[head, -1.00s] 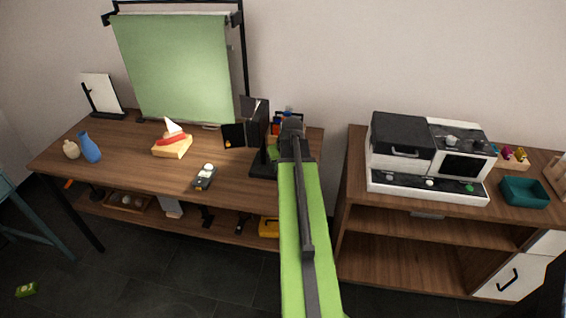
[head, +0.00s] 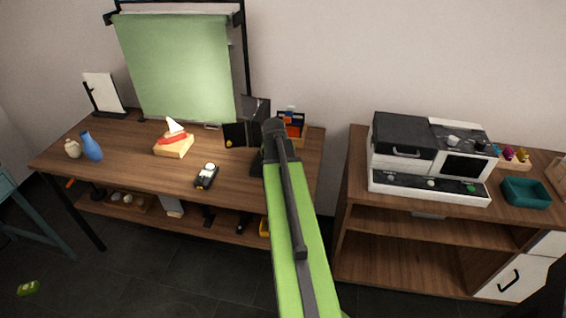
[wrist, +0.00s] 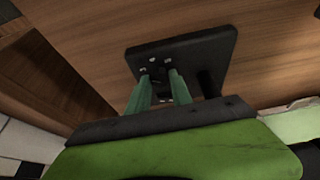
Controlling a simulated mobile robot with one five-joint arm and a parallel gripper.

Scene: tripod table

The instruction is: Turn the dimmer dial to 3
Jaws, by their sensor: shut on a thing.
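The dimmer dial's black panel (wrist: 205,50) shows in the wrist view, with small white marks around its middle. My gripper (wrist: 160,79) has its two green fingers at that middle, shut on the small dark dial knob between them. The fingers hide most of the knob, and I cannot read which mark it points to. In the head view, part of the dark stand (head: 257,166) shows beside my green arm, which hides the rest and my fingertips.
A wooden table (head: 130,160) holds a toy boat (head: 174,145), a black device with a pale round top (head: 206,176), a blue vase (head: 91,147) and a dark panel with a yellow spot (head: 241,134). A bin of coloured things (head: 294,126) stands behind my arm.

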